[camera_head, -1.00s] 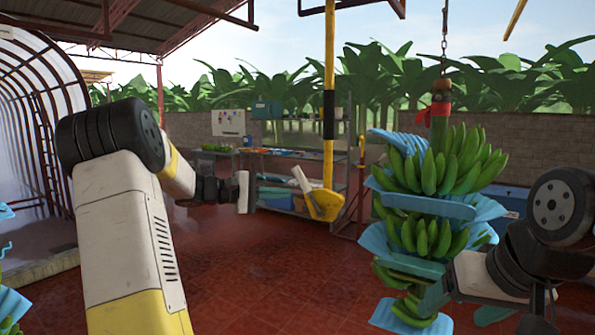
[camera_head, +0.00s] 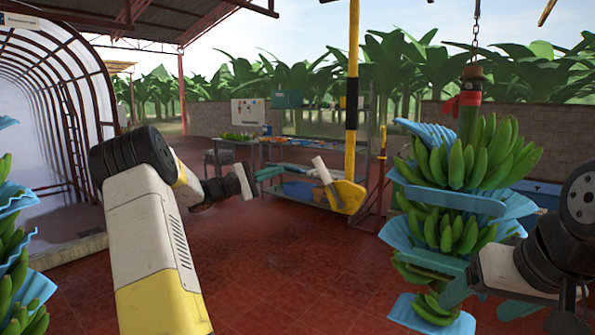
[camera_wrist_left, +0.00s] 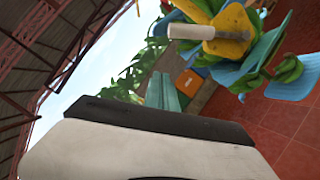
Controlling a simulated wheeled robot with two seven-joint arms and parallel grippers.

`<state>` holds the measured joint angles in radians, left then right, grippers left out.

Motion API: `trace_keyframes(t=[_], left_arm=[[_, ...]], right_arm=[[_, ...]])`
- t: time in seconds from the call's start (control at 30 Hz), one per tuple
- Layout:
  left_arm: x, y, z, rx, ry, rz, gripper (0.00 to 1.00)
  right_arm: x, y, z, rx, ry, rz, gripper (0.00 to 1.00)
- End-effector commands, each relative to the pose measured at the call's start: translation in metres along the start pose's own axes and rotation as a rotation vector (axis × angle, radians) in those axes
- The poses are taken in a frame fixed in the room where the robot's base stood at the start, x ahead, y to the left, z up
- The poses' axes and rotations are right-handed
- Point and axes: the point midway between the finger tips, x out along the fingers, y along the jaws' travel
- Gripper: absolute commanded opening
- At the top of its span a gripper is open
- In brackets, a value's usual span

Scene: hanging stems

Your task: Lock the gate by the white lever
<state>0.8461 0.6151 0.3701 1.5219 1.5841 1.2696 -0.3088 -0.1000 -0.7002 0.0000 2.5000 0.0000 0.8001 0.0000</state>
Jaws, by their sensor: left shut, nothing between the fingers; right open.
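The white lever (camera_head: 322,170) tilts up and left from the yellow plate (camera_head: 347,196) at the foot of a yellow and black pole (camera_head: 352,90). In the left wrist view the lever (camera_wrist_left: 192,32) lies near the top, joined to the yellow plate (camera_wrist_left: 236,32). My left gripper (camera_head: 270,173) is shut and empty, to the left of the lever and apart from it in the picture. Its teal fingers (camera_wrist_left: 163,92) point up toward the lever in the wrist view. My right gripper (camera_head: 482,298) is open, at the lower part of the hanging banana bunch; whether it touches is unclear.
A banana bunch with blue sheets (camera_head: 460,215) hangs from a chain at right. Another bunch (camera_head: 14,265) shows at the left edge. A shelf rack (camera_head: 300,150) stands behind the lever. The red tiled floor (camera_head: 290,270) in the middle is clear.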

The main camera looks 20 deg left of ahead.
Motion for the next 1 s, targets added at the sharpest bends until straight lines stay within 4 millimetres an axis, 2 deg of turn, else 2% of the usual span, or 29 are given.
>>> trace_keyframes(t=[0.2,0.37,0.5,0.6,1.0], left_arm=[[0.049,-0.001,0.001,0.000,-0.005,-0.001,0.00],[0.081,-0.001,0.001,0.000,-0.004,0.000,0.00],[0.083,0.000,0.025,0.001,0.000,-0.002,0.00],[0.085,-0.001,0.033,-0.001,-0.001,-0.001,0.00],[0.086,-0.001,0.039,0.000,0.000,-0.001,0.00]], right_arm=[[0.000,0.000,0.000,0.000,0.000,0.000,0.73],[0.000,0.000,0.000,0.000,0.000,0.000,0.73],[0.000,0.000,0.000,0.000,0.000,0.000,0.73],[0.000,0.000,0.000,0.000,0.000,0.000,0.73],[0.000,0.000,0.000,0.000,0.000,0.000,0.73]])
